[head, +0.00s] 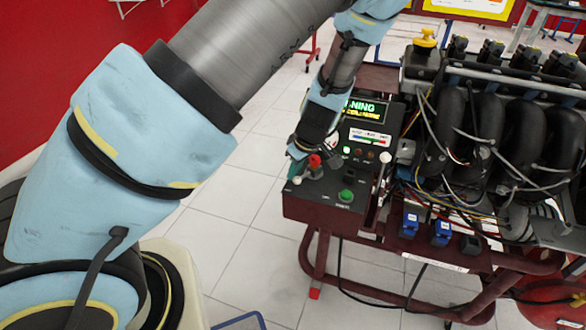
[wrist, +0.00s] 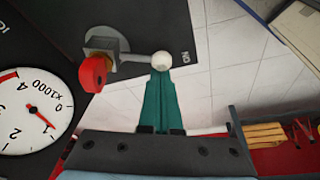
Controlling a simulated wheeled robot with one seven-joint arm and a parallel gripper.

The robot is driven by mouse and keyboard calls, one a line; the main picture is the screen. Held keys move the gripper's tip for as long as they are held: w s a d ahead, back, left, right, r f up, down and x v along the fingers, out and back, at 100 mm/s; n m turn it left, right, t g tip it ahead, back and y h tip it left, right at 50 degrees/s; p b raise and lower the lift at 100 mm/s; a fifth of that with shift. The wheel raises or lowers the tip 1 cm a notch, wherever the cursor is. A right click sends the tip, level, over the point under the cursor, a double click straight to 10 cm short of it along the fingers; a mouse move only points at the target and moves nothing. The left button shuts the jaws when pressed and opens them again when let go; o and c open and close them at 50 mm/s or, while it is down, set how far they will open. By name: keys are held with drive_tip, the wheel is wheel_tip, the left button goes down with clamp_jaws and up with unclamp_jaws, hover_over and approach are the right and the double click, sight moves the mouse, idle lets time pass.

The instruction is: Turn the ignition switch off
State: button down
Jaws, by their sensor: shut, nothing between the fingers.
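What appears to be the ignition switch (wrist: 105,42) is on the black control panel (wrist: 160,22). It has a grey metal base, a red part (wrist: 95,73) and a rod ending in a white ball (wrist: 162,60). The rod points toward an "ON" label (wrist: 185,55). In the head view the red part (head: 314,161) and white ball (head: 296,180) show at the panel's left edge. My gripper (wrist: 160,78) is shut and empty, its teal fingertips right at the ball. I cannot tell whether they touch it. In the head view my wrist partly hides the fingers.
A dial gauge (wrist: 30,110) is left of the fingers. A lit green display (head: 365,108) and a green knob (head: 346,196) are on the panel. The engine (head: 490,120) with loose wires stands to the right. Open tiled floor (head: 240,200) lies left of the panel.

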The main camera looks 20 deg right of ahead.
sight(299, 182)
drive_tip(key=shift+s+r, duration=0.1)
drive_tip(key=shift+s, duration=0.05)
drive_tip(key=shift+s+d+n+y+p, duration=0.15)
drive_tip(key=shift+s+n+y+p, duration=0.3)
drive_tip(key=shift+n+p, duration=0.65)
drive_tip(key=shift+s+d+n+g+y+p, duration=0.25)
drive_tip(key=shift+s+n+p, duration=0.2)
drive_tip(key=shift+n+p, duration=0.35)
drive_tip(key=shift+s+d+n+g+y+p, duration=0.15)
drive_tip(key=shift+s+n+g+p, duration=0.25)
drive_tip(key=shift+n+p, duration=0.4)
drive_tip(key=shift+s+d+n+g+y+p, duration=0.25)
drive_tip(key=shift+s+d+n+p, duration=0.25)
drive_tip(key=shift+n, duration=0.5)
drive_tip(key=shift+s+d+n+g+y+p, duration=0.1)
drive_tip(key=shift+s+d+n+g+p, duration=0.3)
drive_tip(key=shift+n, duration=0.6)
drive_tip(key=shift+d, duration=0.2)
drive_tip(key=shift+s+d, duration=0.15)
drive_tip(key=shift+d, duration=0.05)
drive_tip(key=shift+a, duration=0.1)
